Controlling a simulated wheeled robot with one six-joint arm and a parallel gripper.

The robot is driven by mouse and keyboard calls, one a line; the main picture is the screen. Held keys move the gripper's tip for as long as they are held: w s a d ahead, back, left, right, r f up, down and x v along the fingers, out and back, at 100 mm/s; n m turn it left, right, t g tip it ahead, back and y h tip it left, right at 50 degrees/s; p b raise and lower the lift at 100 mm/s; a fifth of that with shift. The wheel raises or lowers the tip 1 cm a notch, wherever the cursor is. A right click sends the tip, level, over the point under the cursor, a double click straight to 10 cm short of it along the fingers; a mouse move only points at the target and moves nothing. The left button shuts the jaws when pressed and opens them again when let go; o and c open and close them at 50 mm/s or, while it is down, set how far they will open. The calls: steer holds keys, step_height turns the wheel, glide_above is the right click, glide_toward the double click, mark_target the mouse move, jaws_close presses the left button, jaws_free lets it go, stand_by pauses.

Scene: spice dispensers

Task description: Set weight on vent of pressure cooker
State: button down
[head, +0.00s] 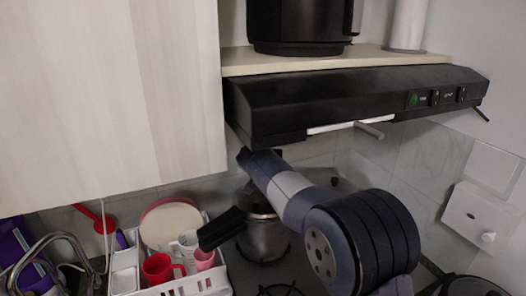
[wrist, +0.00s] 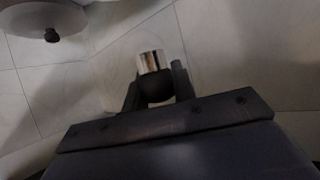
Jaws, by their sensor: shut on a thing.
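A steel pressure cooker (head: 263,238) with a long black handle (head: 221,229) stands on the stove in the head view. My arm passes in front of and above it and hides part of its lid; I cannot make out the vent. In the wrist view my gripper (wrist: 154,84) is shut on a small weight (wrist: 151,62) with a shiny metal end and a dark lower part. In the head view the arm's front link ends above the cooker, and the fingers are not clear. I cannot tell the gap between weight and lid.
A black range hood (head: 340,98) hangs close above my arm. A white dish rack (head: 190,284) with red cups (head: 160,268) and a plate (head: 170,226) stands left of the cooker. In the wrist view, a rounded grey thing with a dark knob (wrist: 52,35) is at upper left.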

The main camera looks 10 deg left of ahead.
steer(key=shift+s+f+b, duration=0.1)
steer(key=shift+b, duration=0.4)
steer(key=shift+f, duration=0.15)
steer(key=shift+f+b, duration=2.55)
steer(key=shift+b, duration=0.5)
steer(key=shift+f+b, duration=1.6)
steer(key=shift+b, duration=0.3)
steer(key=c, duration=1.1)
jaws_free()
steer(key=shift+s, duration=0.1)
steer(key=b+v, duration=0.3)
steer(key=v, duration=0.7)
steer(key=shift+s+d+r, duration=0.1)
steer(key=shift+s+r, duration=0.1)
steer(key=shift+s, duration=0.1)
